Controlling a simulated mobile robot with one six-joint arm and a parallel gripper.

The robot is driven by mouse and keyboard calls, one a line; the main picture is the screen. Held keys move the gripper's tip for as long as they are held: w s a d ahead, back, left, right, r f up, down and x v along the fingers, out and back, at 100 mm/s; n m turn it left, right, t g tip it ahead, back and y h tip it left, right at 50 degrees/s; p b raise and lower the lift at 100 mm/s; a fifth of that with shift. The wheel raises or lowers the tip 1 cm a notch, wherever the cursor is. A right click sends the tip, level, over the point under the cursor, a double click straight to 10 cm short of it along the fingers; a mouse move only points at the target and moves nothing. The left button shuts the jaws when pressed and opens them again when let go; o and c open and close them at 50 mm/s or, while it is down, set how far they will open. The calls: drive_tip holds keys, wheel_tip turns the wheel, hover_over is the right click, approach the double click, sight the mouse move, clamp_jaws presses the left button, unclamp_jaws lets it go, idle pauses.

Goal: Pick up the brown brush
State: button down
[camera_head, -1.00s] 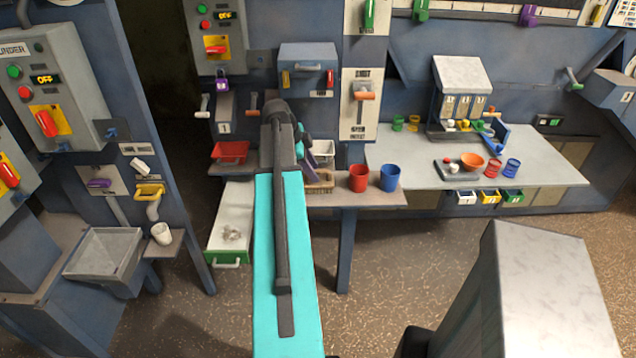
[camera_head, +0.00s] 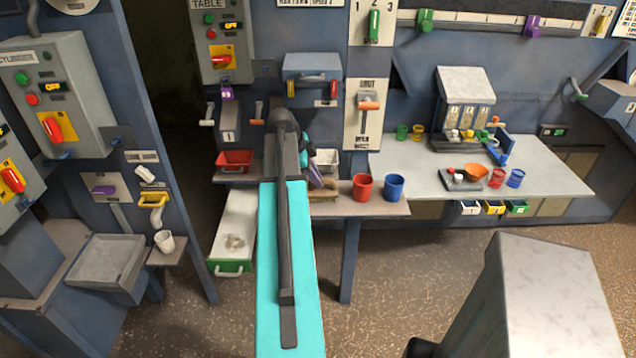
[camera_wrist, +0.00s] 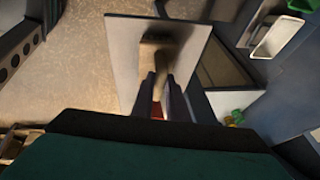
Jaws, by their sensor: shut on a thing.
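The brown brush shows in the wrist view with a light brown, block-like head (camera_wrist: 155,43) and a pale handle running back toward me. My gripper (camera_wrist: 161,82) is shut on the handle, with a dark finger on each side. The brush head points away from me, over a pale grey flat surface; I cannot tell whether it touches it.
An open drawer (camera_head: 232,225) with a green front hangs below the shelf on the left. A red tray (camera_head: 234,158), a red cup (camera_head: 363,187) and a blue cup (camera_head: 393,187) stand on the shelf. A brown tray (camera_head: 323,193) is close beside my arm.

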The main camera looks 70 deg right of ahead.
drive_tip(key=shift+r, duration=0.1)
drive_tip(key=shift+r+b, duration=0.75)
drive_tip(key=shift+r, duration=0.85)
drive_tip(key=s+a+r+b, duration=0.1)
drive_tip(key=s+a+b, duration=0.2)
drive_tip(key=a, duration=1.2)
drive_tip(key=shift+s+a+r, duration=0.2)
drive_tip(key=shift+s+r, duration=0.05)
drive_tip(key=shift+s, duration=0.4)
